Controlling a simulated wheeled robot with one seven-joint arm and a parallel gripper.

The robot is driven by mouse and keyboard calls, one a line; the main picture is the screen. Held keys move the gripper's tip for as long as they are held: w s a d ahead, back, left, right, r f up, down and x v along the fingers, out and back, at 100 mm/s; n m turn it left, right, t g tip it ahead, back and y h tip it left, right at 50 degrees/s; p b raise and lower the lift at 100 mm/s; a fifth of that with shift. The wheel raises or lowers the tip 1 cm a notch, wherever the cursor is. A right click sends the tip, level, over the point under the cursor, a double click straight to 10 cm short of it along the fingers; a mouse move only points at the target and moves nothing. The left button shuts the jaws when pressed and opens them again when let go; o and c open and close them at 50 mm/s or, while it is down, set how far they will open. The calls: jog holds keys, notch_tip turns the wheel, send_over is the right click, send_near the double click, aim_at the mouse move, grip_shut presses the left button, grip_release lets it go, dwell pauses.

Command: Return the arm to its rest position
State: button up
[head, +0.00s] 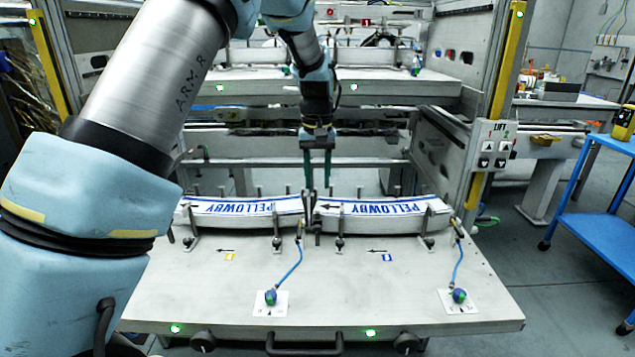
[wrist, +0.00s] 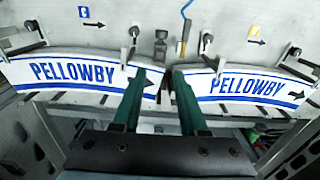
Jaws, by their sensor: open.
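My gripper (head: 318,160) hangs down from the arm above the back part of the label tray, with its green fingers apart and nothing between them. In the wrist view my gripper (wrist: 160,95) shows its two green fingers near the gap between two label stacks. The left stack (head: 240,208) and the right stack (head: 385,207) are white with blue PELLOWBY lettering and lie in a curved row. They also show in the wrist view as one stack on the left (wrist: 75,75) and one on the right (wrist: 245,88). I cannot tell whether the fingers touch anything.
The grey magazine table (head: 340,290) has upright pins, clamps, two blue-corded knobs and a front handle (head: 305,347). A second shelf (head: 400,87) is behind and above. Yellow-edged posts stand on both sides. A blue cart (head: 600,235) is at the right, with open floor before it.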

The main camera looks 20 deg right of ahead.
jog(key=a+r+n, duration=0.1)
jog(key=a+n, duration=0.1)
jog(key=a, duration=1.9)
jog(key=s+a+n+t, duration=0.1)
jog(key=s+a, duration=1)
jog(key=a, duration=0.5)
jog(key=shift+s+f+n+t, duration=0.3)
jog(key=shift+f+n, duration=0.1)
jog(key=shift+o, duration=0.4)
